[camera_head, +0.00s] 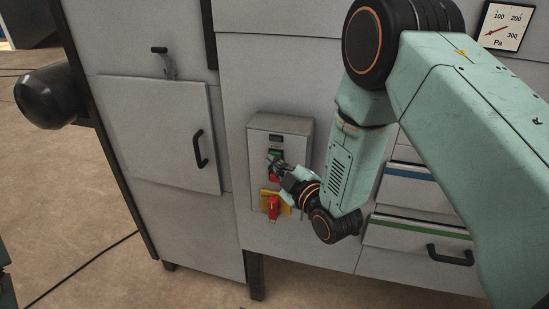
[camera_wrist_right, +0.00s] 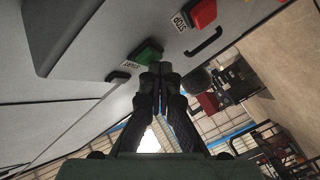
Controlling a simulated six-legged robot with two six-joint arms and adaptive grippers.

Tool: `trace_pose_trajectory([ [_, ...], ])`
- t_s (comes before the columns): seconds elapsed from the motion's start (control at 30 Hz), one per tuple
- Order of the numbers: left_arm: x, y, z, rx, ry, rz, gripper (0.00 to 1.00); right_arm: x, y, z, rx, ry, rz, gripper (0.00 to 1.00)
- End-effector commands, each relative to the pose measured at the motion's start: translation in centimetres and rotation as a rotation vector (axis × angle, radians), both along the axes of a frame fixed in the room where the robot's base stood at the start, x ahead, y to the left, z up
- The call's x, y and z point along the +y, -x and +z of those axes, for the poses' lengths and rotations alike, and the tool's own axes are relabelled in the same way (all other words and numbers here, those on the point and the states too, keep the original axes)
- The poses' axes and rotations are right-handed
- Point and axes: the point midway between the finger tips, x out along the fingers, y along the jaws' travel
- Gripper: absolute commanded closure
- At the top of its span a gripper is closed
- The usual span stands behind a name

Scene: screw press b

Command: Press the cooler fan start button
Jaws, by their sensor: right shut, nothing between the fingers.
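A grey control box (camera_head: 287,124) is on the front of the machine cabinet in the head view. It carries a green start button (camera_head: 276,154) with a red stop button below it, partly hidden by my right gripper (camera_head: 277,166). In the right wrist view the green button (camera_wrist_right: 148,53) is beside a START label (camera_wrist_right: 131,65), and the red button (camera_wrist_right: 203,14) is beside a STOP label (camera_wrist_right: 179,21). My right gripper is shut and empty. Its fingertips (camera_wrist_right: 159,68) are very close to the green button; I cannot tell whether they touch. My left gripper is not in view.
Below the buttons is a red switch (camera_head: 274,208) on a yellow plate (camera_head: 286,207). A cabinet door (camera_head: 160,130) with a black handle is to the left. Drawers (camera_head: 412,235) are at the lower right, and a pressure gauge (camera_head: 503,27) is at the upper right.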

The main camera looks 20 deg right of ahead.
Motion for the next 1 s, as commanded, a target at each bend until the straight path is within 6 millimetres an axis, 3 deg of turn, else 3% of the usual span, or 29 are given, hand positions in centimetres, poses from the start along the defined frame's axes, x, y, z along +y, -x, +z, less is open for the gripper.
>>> trace_pose_trajectory([
  [0.57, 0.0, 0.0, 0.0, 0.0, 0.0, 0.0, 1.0, -0.1, -0.2, 0.0, -0.001, 0.0, -0.001, 1.0],
  [1.0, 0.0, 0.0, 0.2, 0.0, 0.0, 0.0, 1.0, 0.9, 1.2, -0.1, 0.001, 0.0, 0.001, 1.0],
])
